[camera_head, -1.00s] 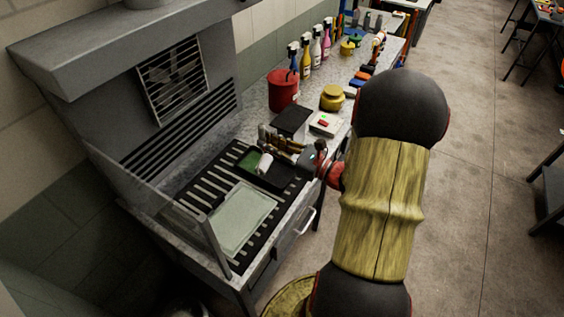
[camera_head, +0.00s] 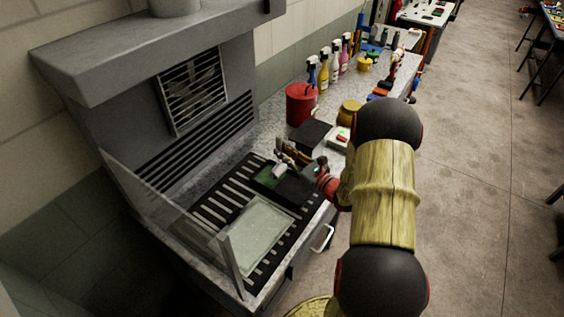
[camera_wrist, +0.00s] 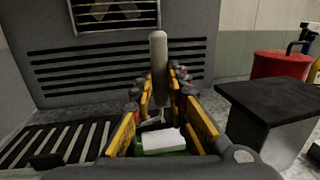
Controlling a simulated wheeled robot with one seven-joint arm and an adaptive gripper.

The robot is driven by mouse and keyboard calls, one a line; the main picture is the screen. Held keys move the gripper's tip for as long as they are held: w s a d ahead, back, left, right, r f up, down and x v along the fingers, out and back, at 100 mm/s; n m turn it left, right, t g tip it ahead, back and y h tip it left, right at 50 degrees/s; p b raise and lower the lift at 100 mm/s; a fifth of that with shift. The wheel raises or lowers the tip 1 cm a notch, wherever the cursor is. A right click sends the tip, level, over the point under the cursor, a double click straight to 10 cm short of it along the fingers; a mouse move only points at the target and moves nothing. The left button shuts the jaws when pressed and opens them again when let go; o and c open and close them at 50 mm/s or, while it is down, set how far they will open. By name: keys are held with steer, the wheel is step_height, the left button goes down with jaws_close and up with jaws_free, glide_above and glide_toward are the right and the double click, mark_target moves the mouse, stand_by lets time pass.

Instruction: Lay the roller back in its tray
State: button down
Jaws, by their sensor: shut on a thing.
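The roller has a white sleeve (camera_head: 280,171) and a pale grey handle (camera_wrist: 158,60) that stands upright in the wrist view. My gripper (camera_wrist: 160,100), with yellow-sided fingers, is shut on the roller's handle. The white sleeve (camera_wrist: 162,140) hangs low between the fingers. The green-floored tray (camera_head: 264,178) lies on the slotted bench grille, below the sleeve. Its green also shows under the sleeve in the wrist view (camera_wrist: 175,152). I cannot tell whether the sleeve touches the tray floor. My fingers and wrist hide part of the tray.
A pale sheet (camera_head: 254,226) lies on the slotted grille (camera_head: 215,207). A clear side panel (camera_head: 170,205) and the grey hood (camera_head: 150,50) bound the left and back. A dark-topped box (camera_wrist: 270,95) and a red can (camera_head: 301,104) stand beyond the tray.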

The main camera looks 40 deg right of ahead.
mark_target(282, 168)
steer(key=shift+w+d+f, duration=0.15)
steer(key=shift+w+f, duration=0.4)
steer(key=shift+f, duration=0.25)
steer(key=shift+w+d+f+b, duration=0.15)
steer(key=shift+f+b, duration=0.2)
steer(key=shift+f, duration=1.35)
steer(key=shift+f, duration=0.15)
steer(key=c, duration=1.9)
jaws_free()
steer(key=shift+o, duration=0.8)
steer(key=shift+r, duration=0.2)
